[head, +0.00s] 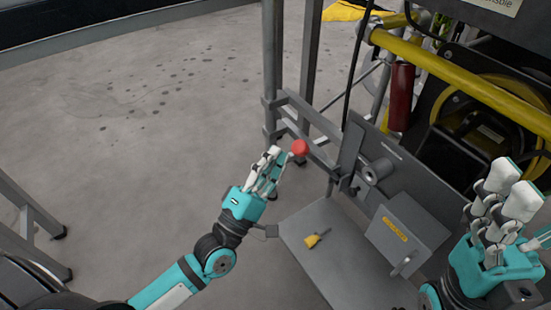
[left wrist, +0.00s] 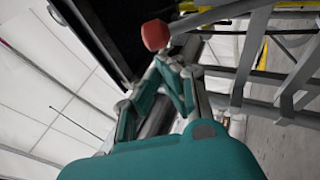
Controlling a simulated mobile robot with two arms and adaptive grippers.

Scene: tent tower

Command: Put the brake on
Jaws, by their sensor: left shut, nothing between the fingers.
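A red round knob (head: 299,147) is beside the grey metal frame, left of the machine. It also shows in the left wrist view (left wrist: 155,35), just beyond the fingertips. I cannot tell for sure that it belongs to the brake; its stem is mostly hidden. My left gripper (head: 274,157) is shut and empty, its fingertips just left of and below the knob. In the left wrist view its fingers (left wrist: 170,68) point toward the knob; whether they touch it is unclear. My right gripper (head: 508,182) is raised at the right, in front of the machine; its finger gap is unclear.
A grey metal post (head: 272,60) and cross bars stand close behind the left gripper. A yellow rail (head: 455,75) and a dark red cylinder (head: 401,96) are at the upper right.

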